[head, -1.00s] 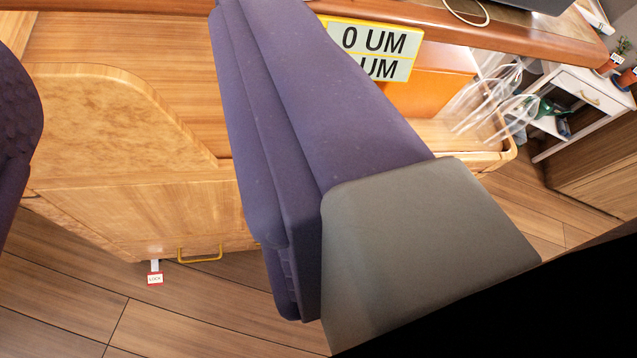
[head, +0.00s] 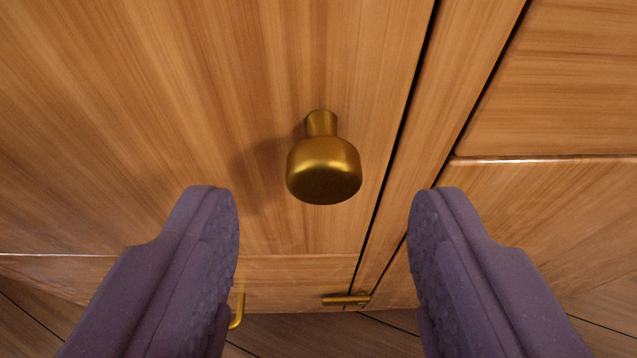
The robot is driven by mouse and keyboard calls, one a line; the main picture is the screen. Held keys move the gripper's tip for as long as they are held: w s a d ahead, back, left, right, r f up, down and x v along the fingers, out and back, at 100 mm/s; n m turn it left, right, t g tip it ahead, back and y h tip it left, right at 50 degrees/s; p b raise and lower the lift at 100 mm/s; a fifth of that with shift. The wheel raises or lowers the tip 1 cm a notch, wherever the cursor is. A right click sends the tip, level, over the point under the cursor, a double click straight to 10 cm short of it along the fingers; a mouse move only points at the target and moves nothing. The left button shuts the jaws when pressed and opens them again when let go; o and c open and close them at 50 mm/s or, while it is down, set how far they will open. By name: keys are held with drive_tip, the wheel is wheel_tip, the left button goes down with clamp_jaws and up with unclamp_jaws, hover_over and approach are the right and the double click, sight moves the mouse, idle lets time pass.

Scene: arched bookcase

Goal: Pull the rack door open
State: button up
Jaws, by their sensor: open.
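A wooden door panel (head: 150,120) fills the left and middle of the view. A round brass knob (head: 324,170) sticks out from it near its right edge. The door lies flush with its frame, with a narrow dark gap along its right side. My gripper (head: 323,220) is open, with one purple finger at the left and one at the right. The knob lies between the fingers across the picture and a little above their tips. Neither finger appears to touch it.
A small brass handle (head: 346,299) and a curved brass handle (head: 238,311) sit low on the cabinet. More wooden panels (head: 560,90) stand at the right. Dark plank floor (head: 290,335) shows at the bottom.

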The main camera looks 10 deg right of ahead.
sight(322, 180)
drive_tip(key=shift+b+x, duration=0.65)
drive_tip(key=shift+x, duration=1.25)
drive_tip(key=shift+s, duration=0.15)
clamp_jaws()
